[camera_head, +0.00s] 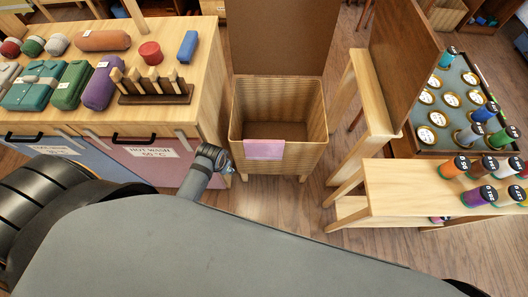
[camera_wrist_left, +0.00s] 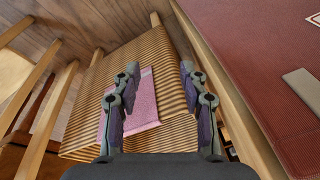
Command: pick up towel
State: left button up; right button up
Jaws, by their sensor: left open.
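A pink towel (camera_head: 264,149) hangs over the front rim of a wooden slatted basket (camera_head: 303,150). My left gripper (camera_head: 222,158) is just left of the towel in the head view, near the basket's front left corner. In the left wrist view, the open fingers of my left gripper (camera_wrist_left: 160,70) frame the towel (camera_wrist_left: 145,100) lying against the ribbed basket side (camera_wrist_left: 155,55). The gap between the fingers is empty, and I cannot tell how far the towel is from them. My right gripper is in neither view.
A wooden counter (camera_head: 215,60) with rolled cloths and a peg rack stands at left, above labelled laundry fronts (camera_head: 150,158). A wooden stand (camera_head: 385,175) with several thread spools is at right. Wooden floor (camera_head: 290,215) is open before the basket.

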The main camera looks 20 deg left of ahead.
pick_arm(q)
jog(key=w+d+r+m, duration=0.1)
jog(key=w, duration=0.2)
jog(key=r+m+g+h+b, duration=0.1)
jog(key=r+m+g+b, duration=0.15)
jog(key=m, duration=0.85)
send_over(264, 142)
jog(key=shift+a+f, duration=0.2)
jog(key=shift+f, duration=0.25)
jog(key=shift+w+d+r, duration=0.1)
jog(key=shift+d, duration=0.1)
notch_tip(264, 142, down, 5)
jog(key=shift+f+b, duration=0.15)
jog(key=shift+b, duration=0.35)
notch_tip(264, 142, down, 5)
jog(key=shift+f+b, duration=0.1)
jog(key=shift+b, duration=0.8)
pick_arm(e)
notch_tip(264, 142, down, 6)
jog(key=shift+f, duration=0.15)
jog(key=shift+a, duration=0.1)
pick_arm(q)
grip_shut()
